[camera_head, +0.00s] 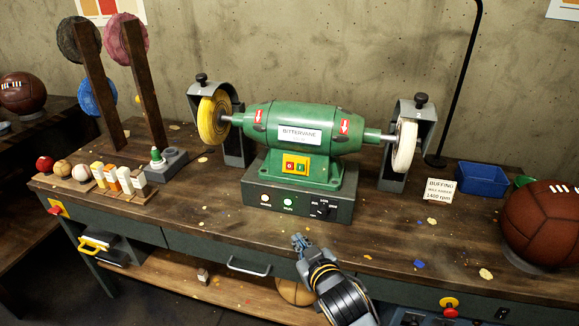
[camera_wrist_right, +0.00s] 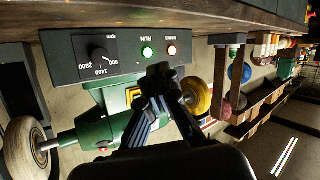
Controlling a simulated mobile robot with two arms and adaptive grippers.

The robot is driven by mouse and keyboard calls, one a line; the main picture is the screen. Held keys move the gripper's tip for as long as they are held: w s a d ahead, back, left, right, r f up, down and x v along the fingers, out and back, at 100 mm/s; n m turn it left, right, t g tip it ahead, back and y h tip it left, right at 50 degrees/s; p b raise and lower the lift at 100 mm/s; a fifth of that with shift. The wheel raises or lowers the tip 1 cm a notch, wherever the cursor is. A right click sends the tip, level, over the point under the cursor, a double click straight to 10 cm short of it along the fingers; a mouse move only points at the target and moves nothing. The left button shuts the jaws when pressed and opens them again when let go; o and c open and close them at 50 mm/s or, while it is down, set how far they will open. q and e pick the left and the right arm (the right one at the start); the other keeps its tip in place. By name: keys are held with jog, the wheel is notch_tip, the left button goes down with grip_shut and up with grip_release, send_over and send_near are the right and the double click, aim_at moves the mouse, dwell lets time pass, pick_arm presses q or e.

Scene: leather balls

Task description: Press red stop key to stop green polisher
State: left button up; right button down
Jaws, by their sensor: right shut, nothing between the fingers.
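The green polisher (camera_head: 300,130) stands on a dark control box (camera_head: 298,212) on the workbench. On its front is a yellow plate (camera_head: 289,158) with a red key (camera_head: 289,166) at left and a green key (camera_head: 300,168) at right. My right gripper (camera_head: 300,241) is shut and empty, over the bench in front of the box, apart from the keys. In the right wrist view my fingertips (camera_wrist_right: 160,70) hide part of the yellow plate (camera_wrist_right: 132,95); I cannot make out the red key there. The RUN lamp (camera_wrist_right: 148,51) shows green. My left gripper is out of view.
A yellow wheel (camera_head: 214,118) and a white wheel (camera_head: 404,146) flank the polisher under grey guards. Other red buttons sit on the bench front at left (camera_head: 55,210) and right (camera_head: 450,313). A leather ball (camera_head: 543,225) stands at right. Scraps litter the mostly clear benchtop.

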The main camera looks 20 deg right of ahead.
aim_at(290, 166)
jog(key=w+a+r+n+t+y, duration=0.2)
jog(key=w+r+t, duration=0.3)
jog(key=w+r, duration=0.3)
notch_tip(290, 166, up, 3)
jog(key=shift+w+a+r, duration=0.15)
jog(key=shift+w+a, duration=0.05)
jog(key=shift+a, duration=0.1)
jog(key=shift+w, duration=0.1)
jog(key=w+d+f+b, duration=0.2)
jog(key=w+d+b, duration=0.1)
jog(key=w, duration=0.4)
jog(key=shift+d, duration=0.9)
jog(key=shift+d, duration=0.1)
jog(key=shift+w+d+f, duration=0.1)
jog(key=shift+w+d, duration=0.05)
jog(key=shift+w, duration=0.15)
